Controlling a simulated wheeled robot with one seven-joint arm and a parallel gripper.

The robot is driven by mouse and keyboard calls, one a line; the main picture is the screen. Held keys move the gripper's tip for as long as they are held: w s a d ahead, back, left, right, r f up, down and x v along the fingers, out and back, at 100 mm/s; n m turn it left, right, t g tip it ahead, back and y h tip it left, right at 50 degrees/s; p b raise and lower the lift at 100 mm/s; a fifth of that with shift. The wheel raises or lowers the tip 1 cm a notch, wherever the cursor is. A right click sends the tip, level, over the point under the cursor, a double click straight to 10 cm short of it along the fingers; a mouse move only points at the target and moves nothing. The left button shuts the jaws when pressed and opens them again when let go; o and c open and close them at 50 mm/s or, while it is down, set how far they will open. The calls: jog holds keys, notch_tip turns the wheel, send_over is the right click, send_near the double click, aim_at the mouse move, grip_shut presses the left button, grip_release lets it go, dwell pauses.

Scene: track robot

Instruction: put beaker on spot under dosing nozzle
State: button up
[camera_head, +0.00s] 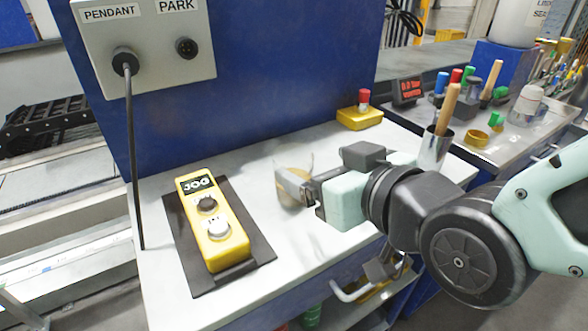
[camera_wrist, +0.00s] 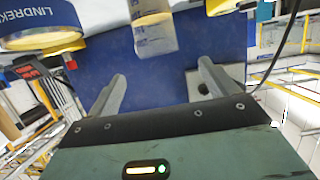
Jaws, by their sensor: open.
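My gripper (camera_head: 290,188) is over the white bench top at the middle of the head view. In the wrist view its two fingers (camera_wrist: 162,82) stand apart with nothing between them.
A yellow JOG pendant (camera_head: 213,228) lies on a dark mat (camera_head: 258,240) left of my gripper. A yellow box with a red button (camera_head: 360,115) stands at the back. A metal cup (camera_head: 431,155) with a wooden-handled tool is behind my wrist. Bottles and tools crowd the right bench.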

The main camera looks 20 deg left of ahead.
aim_at(284, 150)
jog(key=x, duration=0.5)
jog(key=shift+w+a+f, duration=0.1)
jog(key=shift+f, duration=0.05)
jog(key=x, duration=0.5)
jog(key=shift+w+f+p, duration=0.1)
jog(key=shift+f+p, duration=0.1)
jog(key=shift+p, duration=0.15)
jog(key=c, duration=1.3)
jog(key=shift+o, duration=0.2)
jog(key=shift+r, duration=0.15)
